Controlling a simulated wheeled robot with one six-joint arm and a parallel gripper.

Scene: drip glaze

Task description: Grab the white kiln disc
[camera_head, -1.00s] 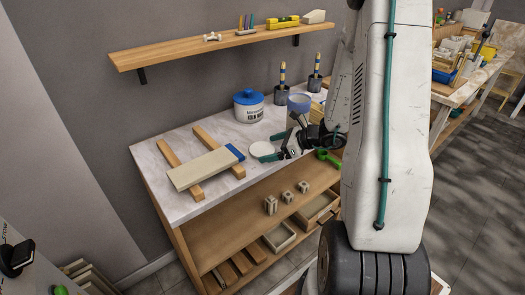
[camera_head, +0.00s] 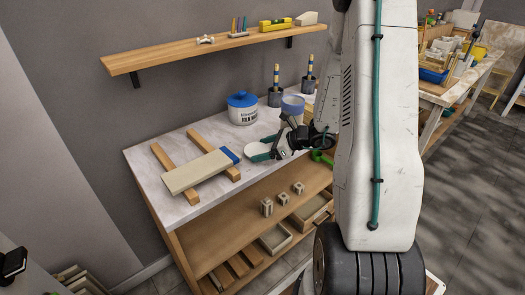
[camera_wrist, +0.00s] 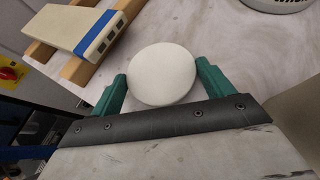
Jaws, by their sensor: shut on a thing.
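The white kiln disc (camera_wrist: 162,75) is round and flat, and in the wrist view it sits between the two green fingers of my gripper (camera_wrist: 162,82). Both fingertips touch its edges, one on each side. In the head view my gripper (camera_head: 262,152) is over the marble worktop near its front edge, and the disc (camera_head: 257,147) shows as a pale patch partly covered by the fingers. I cannot tell whether the disc is lifted or still rests on the worktop.
A pale board with a blue end (camera_head: 197,173) lies on two wooden bars (camera_head: 162,157) to the left. A blue-lidded jar (camera_head: 243,110) and a blue-rimmed cup (camera_head: 293,104) stand behind. A green scoop (camera_head: 321,157) lies right of my gripper.

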